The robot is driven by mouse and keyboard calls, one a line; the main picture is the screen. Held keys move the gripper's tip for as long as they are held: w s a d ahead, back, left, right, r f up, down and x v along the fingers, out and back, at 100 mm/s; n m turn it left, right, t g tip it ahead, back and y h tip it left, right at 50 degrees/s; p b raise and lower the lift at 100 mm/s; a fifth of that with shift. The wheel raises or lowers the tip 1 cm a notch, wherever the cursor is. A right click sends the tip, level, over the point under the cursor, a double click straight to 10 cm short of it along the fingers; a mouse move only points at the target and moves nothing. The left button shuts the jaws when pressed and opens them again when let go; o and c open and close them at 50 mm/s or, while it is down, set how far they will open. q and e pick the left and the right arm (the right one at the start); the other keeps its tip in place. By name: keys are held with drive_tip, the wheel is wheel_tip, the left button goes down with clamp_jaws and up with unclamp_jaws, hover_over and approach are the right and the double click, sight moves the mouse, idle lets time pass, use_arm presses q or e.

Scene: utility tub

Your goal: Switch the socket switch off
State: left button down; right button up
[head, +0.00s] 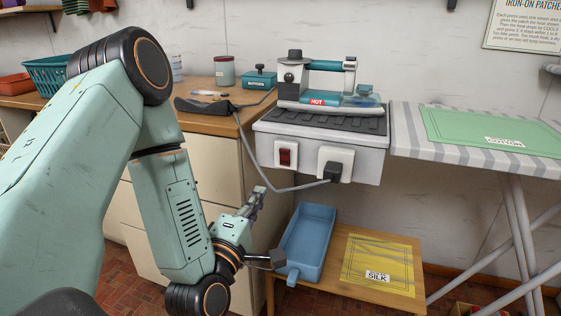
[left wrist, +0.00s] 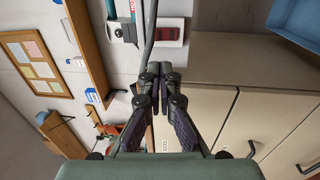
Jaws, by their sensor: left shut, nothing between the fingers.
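The socket switch (head: 285,156) is a dark red rocker in a white plate on the front of the light grey box; I cannot tell which way it is pressed. It also shows at the top middle of the left wrist view (left wrist: 169,32), beyond the fingertips. My left gripper (head: 260,190) is shut and empty, below and to the left of the switch, apart from it. In the left wrist view its closed fingers (left wrist: 166,72) point toward the switch plate. My right gripper is not in view.
A black plug (head: 333,173) sits in the socket right of the switch; its grey cable (head: 262,178) loops close above my left gripper. A blue tray (head: 310,239) stands on the low shelf. A wooden counter (head: 215,119) is left, a striped ironing board (head: 406,131) right.

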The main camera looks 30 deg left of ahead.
use_arm(q)
drive_tip(key=b, duration=0.1)
approach(284, 154)
drive_tip(key=x, duration=0.7)
drive_tip(key=shift+d, duration=0.1)
drive_tip(key=shift+r, duration=0.1)
drive_tip(key=shift+w+r+p, duration=0.25)
drive_tip(key=shift+p, duration=0.55)
drive_tip(key=shift+s+f, duration=0.1)
drive_tip(key=shift+f, duration=0.15)
drive_tip(key=shift+g, duration=0.3)
